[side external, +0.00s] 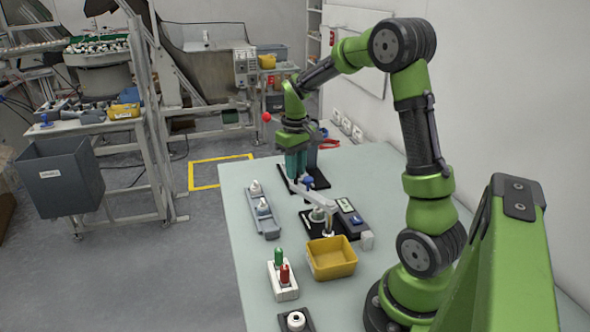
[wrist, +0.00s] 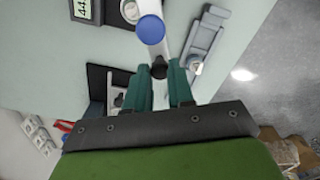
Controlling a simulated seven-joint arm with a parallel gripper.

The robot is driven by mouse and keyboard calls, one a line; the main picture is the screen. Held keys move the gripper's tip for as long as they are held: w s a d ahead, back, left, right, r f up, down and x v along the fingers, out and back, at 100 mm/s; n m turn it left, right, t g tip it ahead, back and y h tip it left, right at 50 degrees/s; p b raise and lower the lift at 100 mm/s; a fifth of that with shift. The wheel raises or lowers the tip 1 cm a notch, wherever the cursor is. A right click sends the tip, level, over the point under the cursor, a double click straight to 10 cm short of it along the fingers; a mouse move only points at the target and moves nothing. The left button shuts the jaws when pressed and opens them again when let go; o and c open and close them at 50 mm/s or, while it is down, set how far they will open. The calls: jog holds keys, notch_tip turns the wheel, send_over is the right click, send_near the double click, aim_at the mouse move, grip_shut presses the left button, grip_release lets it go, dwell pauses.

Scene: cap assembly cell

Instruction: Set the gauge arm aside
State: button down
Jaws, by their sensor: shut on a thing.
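The gauge arm (side external: 318,195) is a pale bar with a blue knob (side external: 308,182), above the black gauge base on the table. In the wrist view the gauge arm (wrist: 150,12) runs up from my fingers, with its blue knob (wrist: 150,30) and a black end piece (wrist: 159,68). My gripper (side external: 296,176) points down at the bar's far end. In the wrist view the teal fingers of my gripper (wrist: 161,75) stand either side of the black end piece, shut on it. The exact contact is partly hidden.
A grey holder with pale parts (side external: 265,228) lies to the left. A display unit (side external: 346,206) sits right of the bar. A yellow bin (side external: 331,258) and a white holder (side external: 284,292) with green and red pieces stand nearer. The table's left strip (side external: 238,215) is bare.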

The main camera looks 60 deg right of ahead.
jog(key=s+a+n, duration=0.3)
jog(key=a+n, duration=1)
jog(key=shift+r, duration=0.1)
dwell(0.5)
jog(key=c, duration=1)
grip_release()
notch_tip(320, 180, up, 17)
jog(key=shift+f, duration=0.1)
